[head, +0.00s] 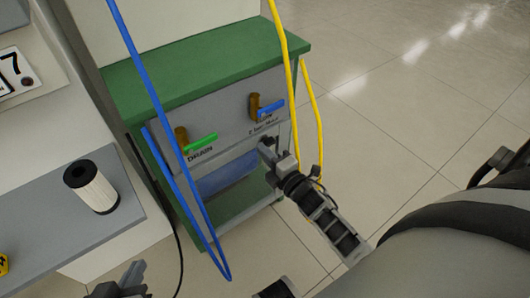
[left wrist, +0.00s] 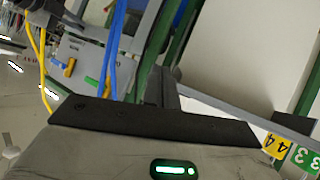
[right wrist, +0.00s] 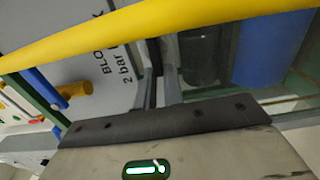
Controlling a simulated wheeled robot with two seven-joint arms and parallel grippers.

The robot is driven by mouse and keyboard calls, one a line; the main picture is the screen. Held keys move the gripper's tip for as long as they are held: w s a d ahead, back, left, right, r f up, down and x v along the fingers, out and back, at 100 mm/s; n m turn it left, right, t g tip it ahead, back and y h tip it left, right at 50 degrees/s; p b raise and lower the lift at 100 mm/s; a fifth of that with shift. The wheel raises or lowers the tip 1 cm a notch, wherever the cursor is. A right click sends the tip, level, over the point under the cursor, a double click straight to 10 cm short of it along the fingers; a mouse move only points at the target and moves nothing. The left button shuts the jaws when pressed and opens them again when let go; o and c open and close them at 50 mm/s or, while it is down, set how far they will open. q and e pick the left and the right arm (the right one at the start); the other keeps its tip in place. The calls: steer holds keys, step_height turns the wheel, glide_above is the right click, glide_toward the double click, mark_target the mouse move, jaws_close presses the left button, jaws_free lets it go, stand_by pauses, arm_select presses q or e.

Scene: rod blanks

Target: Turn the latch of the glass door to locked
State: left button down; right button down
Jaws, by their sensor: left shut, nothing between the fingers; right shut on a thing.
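The green cabinet (head: 215,58) has a glass door (head: 238,204) below its grey valve panel, with a blue shape behind the pane. My right gripper (head: 268,153) is at the door's upper right corner. In the right wrist view, its fingers (right wrist: 158,88) are shut on a narrow dark piece, apparently the latch (right wrist: 151,62). The fingers hide most of the latch, so I cannot tell which way it is turned. My left gripper (head: 128,280) is shut and empty, low at the left, away from the door; its fingers also show in the left wrist view (left wrist: 166,90).
The panel carries a green-handled DRAIN valve (head: 201,143) and a blue-handled valve (head: 270,108). A blue hose (head: 170,130) loops before the cabinet. A yellow hose (head: 283,50) hangs by my right gripper. Floor at right is clear.

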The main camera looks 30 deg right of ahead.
arm_select(q)
steer(key=shift+w, duration=0.1)
arm_select(e)
steer(key=c, duration=1.5)
jaws_free()
arm_select(q)
steer(key=shift+r, duration=0.1)
arm_select(e)
steer(key=shift+s, duration=0.1)
